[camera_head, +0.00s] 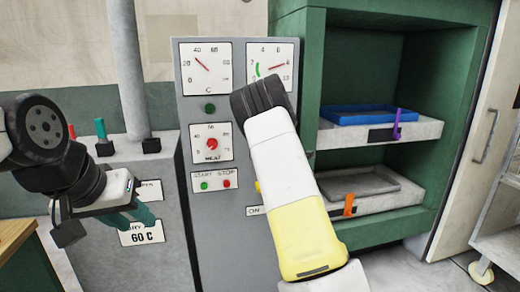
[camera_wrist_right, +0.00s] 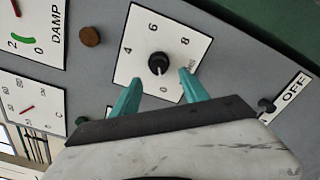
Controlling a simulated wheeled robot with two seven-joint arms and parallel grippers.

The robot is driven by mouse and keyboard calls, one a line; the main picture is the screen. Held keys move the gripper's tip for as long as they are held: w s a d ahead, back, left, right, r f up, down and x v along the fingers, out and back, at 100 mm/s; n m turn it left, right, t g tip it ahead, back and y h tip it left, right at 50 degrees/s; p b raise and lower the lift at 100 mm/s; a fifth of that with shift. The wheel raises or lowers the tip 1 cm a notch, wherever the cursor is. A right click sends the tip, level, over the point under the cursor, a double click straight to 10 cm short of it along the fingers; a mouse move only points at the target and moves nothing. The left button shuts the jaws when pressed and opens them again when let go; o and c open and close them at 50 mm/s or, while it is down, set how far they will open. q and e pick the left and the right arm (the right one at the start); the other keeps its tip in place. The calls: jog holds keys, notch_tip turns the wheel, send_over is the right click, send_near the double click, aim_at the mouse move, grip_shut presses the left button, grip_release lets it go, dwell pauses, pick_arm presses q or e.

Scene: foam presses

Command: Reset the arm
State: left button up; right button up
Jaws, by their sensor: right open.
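In the right wrist view my right gripper (camera_wrist_right: 160,85) is open and empty, its two teal fingers spread. A black knob (camera_wrist_right: 159,64) on a white dial plate (camera_wrist_right: 140,35) lies just beyond and between the fingertips. I cannot tell how deep the gap is. In the head view my right arm (camera_head: 290,180), white and yellow with a black joint, reaches across the grey control panel (camera_head: 195,110) and hides its own gripper. My left gripper (camera_head: 135,213) hangs at the left by the 60 C label (camera_head: 141,234). Whether its teal fingers are apart is unclear.
The panel carries gauges, a red dial (camera_head: 212,142) and start and stop buttons (camera_head: 214,184). A green-handled lever (camera_head: 101,130) stands near my left arm. An OFF plate (camera_wrist_right: 292,97) is beside the right gripper.

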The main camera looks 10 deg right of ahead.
jog(key=s+d+r+m+g+h, duration=0.2)
jog(key=s+r+m+g, duration=0.3)
jog(key=s+m, duration=0.75)
jog(key=s+a+m+g+y, duration=0.1)
jog(key=s+a+m, duration=0.3)
jog(key=s, duration=0.7)
jog(key=s+a+r+m+g+y, duration=0.1)
jog(key=s+a+m+g, duration=0.2)
jog(key=s, duration=0.9)
jog(key=s+a+r+m+g+y, duration=0.1)
jog(key=s+a+m, duration=0.4)
jog(key=s, duration=0.7)
jog(key=shift+a+r+g+y, duration=0.2)
jog(key=shift+a+g+y, duration=0.1)
jog(key=shift+a+g, duration=0.5)
jog(key=shift+s+d, duration=0.1)
jog(key=shift+c, duration=0.4)
